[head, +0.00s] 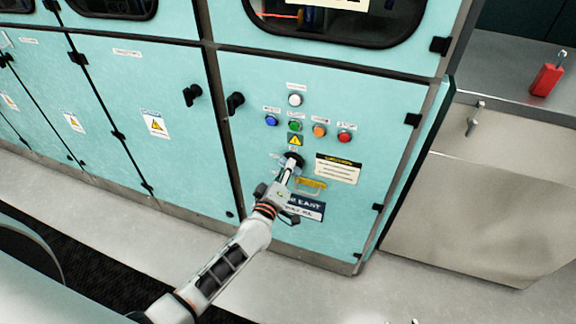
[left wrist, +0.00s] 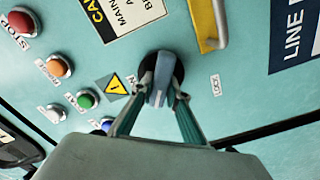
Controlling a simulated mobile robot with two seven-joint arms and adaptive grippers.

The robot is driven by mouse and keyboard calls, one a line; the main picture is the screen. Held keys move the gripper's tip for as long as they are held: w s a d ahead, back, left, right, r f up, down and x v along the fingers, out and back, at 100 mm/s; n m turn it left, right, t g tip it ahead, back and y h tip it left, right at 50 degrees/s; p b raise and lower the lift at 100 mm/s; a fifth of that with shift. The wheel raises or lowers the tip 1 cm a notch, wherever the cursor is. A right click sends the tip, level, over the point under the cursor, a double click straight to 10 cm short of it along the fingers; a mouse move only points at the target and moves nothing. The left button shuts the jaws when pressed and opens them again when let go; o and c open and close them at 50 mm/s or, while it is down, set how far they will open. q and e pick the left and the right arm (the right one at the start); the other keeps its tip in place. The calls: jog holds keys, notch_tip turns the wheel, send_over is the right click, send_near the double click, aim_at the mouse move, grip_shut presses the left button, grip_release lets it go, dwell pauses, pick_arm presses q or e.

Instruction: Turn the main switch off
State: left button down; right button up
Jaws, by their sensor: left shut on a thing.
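The main switch (head: 296,157) is a round black rotary switch on the front of the teal cabinet (head: 245,180), below the row of buttons. In the left wrist view the main switch (left wrist: 163,72) shows a grey-blue lever on a dark round base. My left gripper (head: 287,170) reaches it from below. In the left wrist view both fingers of the left gripper (left wrist: 158,97) are closed on the sides of the lever. The gripper partly hides the switch in the head view. My right gripper is not in view.
Coloured buttons, including a red stop button (head: 344,136), sit above the switch. Black door latches (head: 235,102) stick out at upper left. A steel counter (head: 500,190) stands at right.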

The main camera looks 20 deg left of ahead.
pick_arm(q)
jog(key=n, duration=0.7)
jog(key=shift+a+f, duration=0.1)
jog(key=shift+f, duration=0.1)
dwell(0.5)
jog(key=c, duration=2)
grip_release()
jog(key=shift+o, duration=0.2)
jog(key=s, duration=1.2)
jog(key=shift+a, duration=0.2)
